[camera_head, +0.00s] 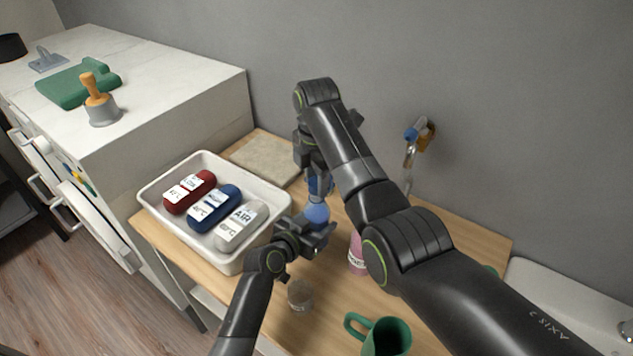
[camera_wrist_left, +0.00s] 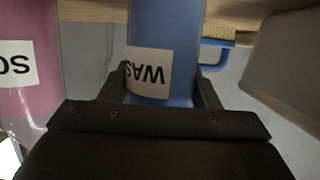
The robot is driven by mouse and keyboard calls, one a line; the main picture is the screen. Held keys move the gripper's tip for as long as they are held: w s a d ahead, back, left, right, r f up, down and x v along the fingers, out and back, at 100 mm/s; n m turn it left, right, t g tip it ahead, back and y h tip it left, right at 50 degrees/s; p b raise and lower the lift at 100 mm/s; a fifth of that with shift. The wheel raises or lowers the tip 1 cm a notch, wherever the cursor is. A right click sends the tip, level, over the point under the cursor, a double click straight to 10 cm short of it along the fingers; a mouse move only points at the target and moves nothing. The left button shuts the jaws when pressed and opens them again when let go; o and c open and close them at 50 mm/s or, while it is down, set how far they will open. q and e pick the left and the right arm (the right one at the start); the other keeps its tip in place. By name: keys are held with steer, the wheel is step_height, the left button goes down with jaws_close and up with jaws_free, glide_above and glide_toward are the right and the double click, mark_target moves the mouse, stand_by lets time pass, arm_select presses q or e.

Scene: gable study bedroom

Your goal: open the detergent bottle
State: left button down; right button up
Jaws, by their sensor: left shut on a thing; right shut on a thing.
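The detergent bottle (camera_head: 317,213) is blue and stands on the wooden table to the right of the white tray; the arms partly hide it. In the left wrist view the blue bottle (camera_wrist_left: 165,50), with a label reading "WAS" upside down, sits between the fingers of my left gripper (camera_wrist_left: 160,88). My left gripper (camera_head: 318,236) is shut on the bottle's body from the near side. My right gripper (camera_head: 317,172) is shut from above around the bottle's top. The cap is mostly hidden by that gripper.
A white tray (camera_head: 167,228) holds red, blue and grey packs. A pink bottle (camera_head: 357,254) stands close right of the blue one. A clear glass (camera_head: 300,295) and green mug (camera_head: 388,338) stand in front. A beige slab (camera_head: 262,160) lies behind. Brushes (camera_head: 415,135) are near the wall.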

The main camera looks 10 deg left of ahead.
mark_target(316, 182)
steer(key=shift+r, duration=0.25)
steer(key=shift+r, duration=2)
arm_select(q)
steer(key=shift+c, duration=2)
jaws_free()
steer(key=shift+s+a, duration=0.1)
steer(key=shift+s, duration=0.05)
arm_select(e)
steer(key=shift+f, duration=0.1)
